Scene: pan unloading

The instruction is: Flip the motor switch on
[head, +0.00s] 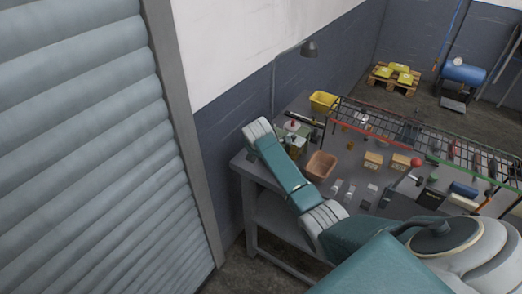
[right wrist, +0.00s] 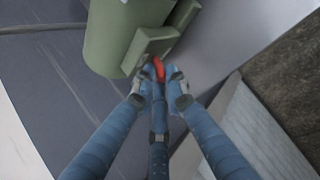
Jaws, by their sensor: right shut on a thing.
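In the right wrist view a green, rounded motor housing (right wrist: 118,38) stands at the top, with a box-like green part (right wrist: 153,50) on its side. A small red switch (right wrist: 158,69) shows at the lower edge of that box. In the head view my right arm reaches to the far left end of the workbench, beside a green motor (head: 298,146). The gripper itself is not clear there. My left gripper is not in view.
The grey workbench (head: 262,172) carries an orange-brown bin (head: 321,165), a yellow bin (head: 323,101), small cardboard boxes (head: 373,161) and several tools. A wire rack (head: 408,130) runs along its back. A lamp (head: 309,48) stands over the left end, near the wall.

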